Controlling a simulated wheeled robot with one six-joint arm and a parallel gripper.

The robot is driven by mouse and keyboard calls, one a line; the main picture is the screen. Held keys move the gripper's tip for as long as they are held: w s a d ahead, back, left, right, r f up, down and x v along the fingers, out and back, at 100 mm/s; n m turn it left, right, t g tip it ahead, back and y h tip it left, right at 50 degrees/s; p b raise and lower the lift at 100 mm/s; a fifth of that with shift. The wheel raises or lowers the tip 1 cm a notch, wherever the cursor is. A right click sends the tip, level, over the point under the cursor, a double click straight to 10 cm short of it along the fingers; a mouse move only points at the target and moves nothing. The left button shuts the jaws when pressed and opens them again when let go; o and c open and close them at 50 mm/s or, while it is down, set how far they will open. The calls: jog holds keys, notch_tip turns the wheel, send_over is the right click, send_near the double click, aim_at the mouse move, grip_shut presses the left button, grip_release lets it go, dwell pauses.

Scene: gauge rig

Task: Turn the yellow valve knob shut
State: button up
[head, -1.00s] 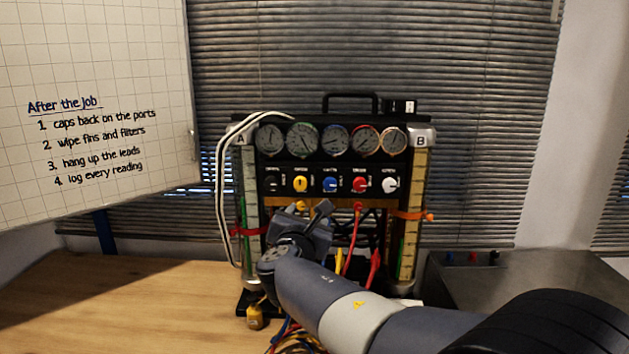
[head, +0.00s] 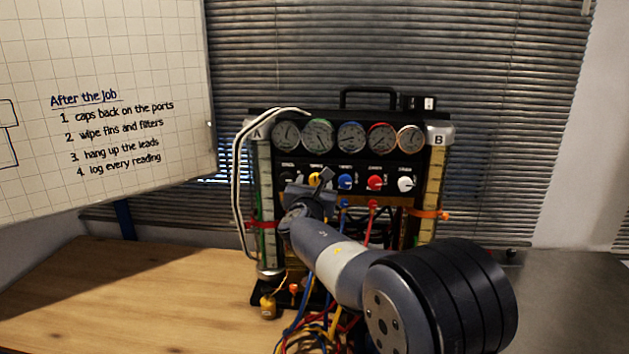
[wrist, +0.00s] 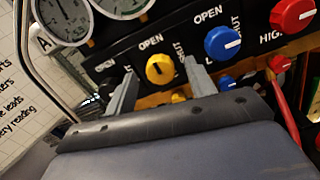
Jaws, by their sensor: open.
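The yellow valve knob (wrist: 160,69) is on the black panel in the wrist view, with an OPEN label at its upper left. Its pointer direction is too small to read surely. In the head view the yellow knob (head: 315,181) is partly covered by my gripper (head: 308,184). My gripper (wrist: 160,74) is open, with one finger to the left and one to the right of the yellow knob in the wrist view. Nothing is held. I cannot tell whether a finger touches the knob or how far short of it the tips are.
The blue knob (wrist: 222,42) is close right of my right finger, with the red knob (wrist: 292,15) beyond. A white knob (head: 405,184) ends the row. Gauges (head: 352,137) sit above; coloured hoses (head: 325,318) hang below. The wooden tabletop (head: 150,300) at left is clear.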

jog(key=shift+w, duration=0.3)
jog(key=shift+c, duration=0.3)
jog(key=shift+f, duration=0.1)
jog(key=c, duration=0.9)
